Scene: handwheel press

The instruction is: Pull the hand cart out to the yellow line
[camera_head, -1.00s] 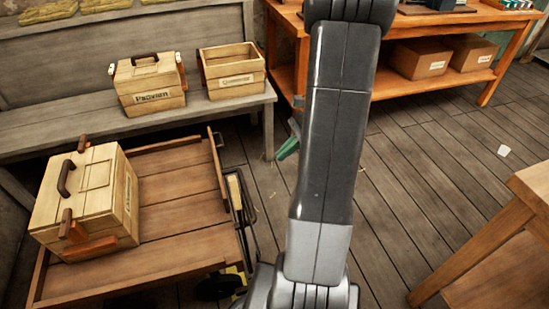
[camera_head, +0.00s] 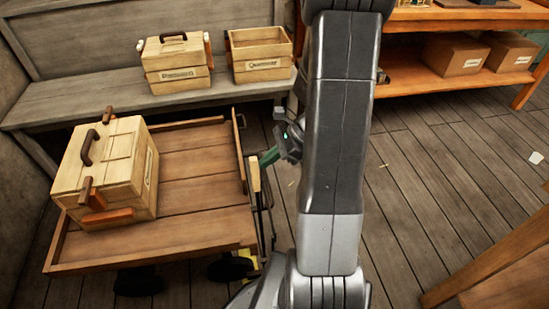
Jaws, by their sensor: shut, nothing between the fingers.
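The hand cart (camera_head: 200,193) is a low brown wooden flatbed with raised edges, standing at the left in front of the bench. A pale wooden box (camera_head: 110,170) with a dark handle sits on its left part. A dark metal frame (camera_head: 266,212) with a pale wooden bar (camera_head: 255,177) stands at the cart's right end. My gripper (camera_head: 265,159) shows green fingers, shut and empty, close to the top of that bar; I cannot tell whether they touch. A small yellow patch (camera_head: 249,256) shows on the floor by the cart's wheel, perhaps part of the yellow line; the rest is hidden.
A grey bench (camera_head: 110,99) behind the cart carries two wooden boxes. An orange shelf table (camera_head: 440,72) with cardboard boxes stands at the back right. A wooden table (camera_head: 500,270) is at the lower right. The plank floor between is mostly clear.

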